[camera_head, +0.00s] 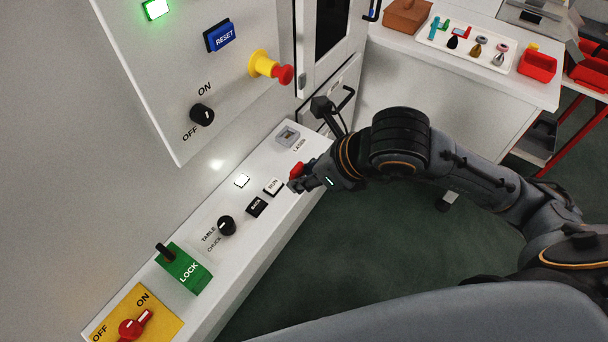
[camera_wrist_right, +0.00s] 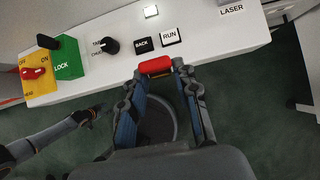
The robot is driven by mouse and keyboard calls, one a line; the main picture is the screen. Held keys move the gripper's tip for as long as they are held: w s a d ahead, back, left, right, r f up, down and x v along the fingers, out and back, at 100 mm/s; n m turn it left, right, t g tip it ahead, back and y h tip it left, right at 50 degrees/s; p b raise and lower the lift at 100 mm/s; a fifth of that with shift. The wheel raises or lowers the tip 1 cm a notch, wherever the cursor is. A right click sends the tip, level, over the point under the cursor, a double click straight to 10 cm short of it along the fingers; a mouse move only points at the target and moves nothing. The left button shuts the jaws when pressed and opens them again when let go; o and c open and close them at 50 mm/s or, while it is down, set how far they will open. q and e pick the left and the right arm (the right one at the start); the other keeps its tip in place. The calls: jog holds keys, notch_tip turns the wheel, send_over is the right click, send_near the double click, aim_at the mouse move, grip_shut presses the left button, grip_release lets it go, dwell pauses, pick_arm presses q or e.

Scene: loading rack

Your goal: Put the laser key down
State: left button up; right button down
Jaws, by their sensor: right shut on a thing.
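My right gripper (camera_head: 306,178) is shut on the red laser key (camera_head: 296,171), beside the front edge of the control ledge near the RUN button. In the right wrist view the laser key (camera_wrist_right: 155,66) shows as a red bar between the two fingertips of the right gripper (camera_wrist_right: 157,70). The rest of the key is hidden. A grey square laser switch (camera_head: 287,137) sits on the ledge beside the LASER label (camera_head: 299,144). My left arm shows at the lower left of the wrist view; its gripper (camera_wrist_right: 91,113) is too small to read.
The ledge (camera_head: 252,240) carries the RUN (camera_head: 273,186) and BACK (camera_head: 257,207) buttons, a black knob (camera_head: 227,225), a green LOCK plate (camera_head: 184,270) and a red switch (camera_head: 134,324). A white side table (camera_head: 480,85) holds a tray (camera_head: 425,38) and red bins.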

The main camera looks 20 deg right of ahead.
pick_arm(q)
notch_tip(320, 180, down, 5)
jog(key=b, duration=0.4)
pick_arm(e)
jog(key=w+d+f+p, duration=0.1)
jog(key=w+f, duration=0.1)
jog(key=w, duration=0.1)
jog(key=w+d+f+p, duration=0.1)
jog(key=w+f, duration=0.2)
jog(key=w+d+f+p, duration=0.1)
jog(key=w+f+p, duration=0.1)
jog(key=w, duration=0.1)
jog(key=shift+w+d+f, duration=0.1)
jog(key=shift+w+f, duration=0.1)
jog(key=shift+w, duration=0.15)
jog(key=shift+w+d+f, duration=0.1)
jog(key=shift+w+f, duration=0.35)
jog(key=shift+f, duration=0.1)
notch_tip(320, 180, down, 3)
jog(key=shift+r+p, duration=0.1)
jog(key=shift+p, duration=0.95)
jog(key=shift+f, duration=0.35)
jog(key=c, duration=1)
grip_release()
pick_arm(q)
jog(key=r, duration=0.3)
jog(key=s+r, duration=0.1)
jog(key=r, duration=0.1)
jog(key=shift+a+r, duration=0.15)
jog(key=shift+a, duration=0.1)
